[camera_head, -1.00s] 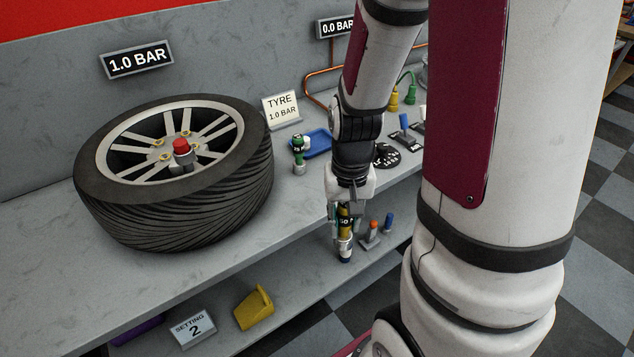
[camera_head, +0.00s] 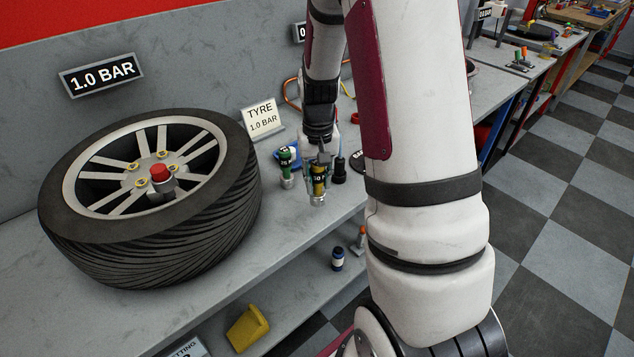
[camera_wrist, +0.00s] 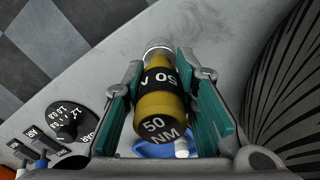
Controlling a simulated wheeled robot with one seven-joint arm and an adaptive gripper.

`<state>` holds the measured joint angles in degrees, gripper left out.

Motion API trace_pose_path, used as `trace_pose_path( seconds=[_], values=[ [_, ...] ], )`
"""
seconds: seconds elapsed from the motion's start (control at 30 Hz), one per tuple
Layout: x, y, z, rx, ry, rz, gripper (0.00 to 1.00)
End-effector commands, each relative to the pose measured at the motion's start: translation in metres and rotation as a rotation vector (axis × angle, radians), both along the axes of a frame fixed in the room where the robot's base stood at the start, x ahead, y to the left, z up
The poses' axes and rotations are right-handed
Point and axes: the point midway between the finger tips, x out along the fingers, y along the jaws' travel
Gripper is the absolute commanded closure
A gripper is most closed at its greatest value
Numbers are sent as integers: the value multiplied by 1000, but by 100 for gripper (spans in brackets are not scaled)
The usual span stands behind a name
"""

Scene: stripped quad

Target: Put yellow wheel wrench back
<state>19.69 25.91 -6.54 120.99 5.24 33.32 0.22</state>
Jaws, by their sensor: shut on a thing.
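The yellow wheel wrench (camera_head: 319,190), with a black band and a "50 NM" end label, is gripped upright in my gripper (camera_head: 319,168). In the wrist view the yellow wrench (camera_wrist: 158,100) sits between the two green-padded fingers (camera_wrist: 160,95). In the head view it appears at the bench's front part, close to the green wrench (camera_head: 287,167), which stands on the bench. I cannot tell whether the yellow wrench's lower end touches the bench.
A large tyre (camera_head: 150,200) lies on the bench to the left. A dial (camera_wrist: 68,122) and small levers (camera_wrist: 40,150) lie beside my gripper. A blue-capped item (camera_head: 337,258) and a yellow holder (camera_head: 247,328) are on the lower shelf. Bare bench (camera_head: 240,240) lies in front.

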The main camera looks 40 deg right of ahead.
Motion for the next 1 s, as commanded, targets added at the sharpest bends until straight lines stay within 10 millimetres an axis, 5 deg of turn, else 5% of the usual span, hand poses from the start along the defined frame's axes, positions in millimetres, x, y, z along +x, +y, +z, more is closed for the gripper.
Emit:
trace_pose_path(
  seconds=[0.23,0.57,0.97,1.0],
  values=[
    [23,-16,-3,0,0,1,100],
    [22,-16,-36,2,2,0,100],
    [23,-16,-42,0,0,0,100],
    [23,-16,-41,0,0,0,65]
  ],
)
